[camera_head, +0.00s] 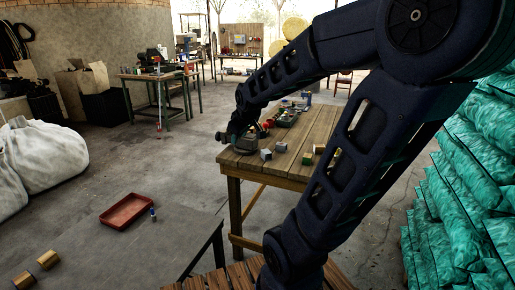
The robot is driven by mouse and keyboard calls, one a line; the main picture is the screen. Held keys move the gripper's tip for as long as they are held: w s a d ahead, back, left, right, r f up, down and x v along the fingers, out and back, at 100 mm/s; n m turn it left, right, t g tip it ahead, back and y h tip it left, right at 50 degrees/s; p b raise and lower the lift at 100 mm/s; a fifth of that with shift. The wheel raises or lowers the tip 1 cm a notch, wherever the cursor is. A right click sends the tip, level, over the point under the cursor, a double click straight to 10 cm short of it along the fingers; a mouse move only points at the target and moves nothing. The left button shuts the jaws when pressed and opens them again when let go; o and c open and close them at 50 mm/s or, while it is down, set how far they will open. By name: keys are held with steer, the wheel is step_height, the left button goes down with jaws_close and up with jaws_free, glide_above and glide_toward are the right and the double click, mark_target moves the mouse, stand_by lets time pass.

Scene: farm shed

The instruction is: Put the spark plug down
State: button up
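My arm reaches from the right side across the view, and my gripper (232,134) is at the left end of a wooden table (292,172). It is small and dark here, so I cannot tell whether its fingers are open or shut. I cannot make out a spark plug at the gripper or on the table. A greyish rounded thing (246,143) shows right by the gripper, and I cannot tell whether they touch.
Small blocks (266,154) and other small items stand on the wooden table. A low grey table (165,244) at front left holds a red tray (104,220), a small blue-and-white item (152,215) and wooden cylinders (48,259). Green sacks (460,200) are stacked right.

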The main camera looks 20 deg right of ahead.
steer(key=s+r+m+g, duration=0.2)
steer(key=s+m, duration=0.4)
steer(key=s, duration=0.9)
steer(key=shift+s+d, duration=0.2)
steer(key=shift+d, duration=0.05)
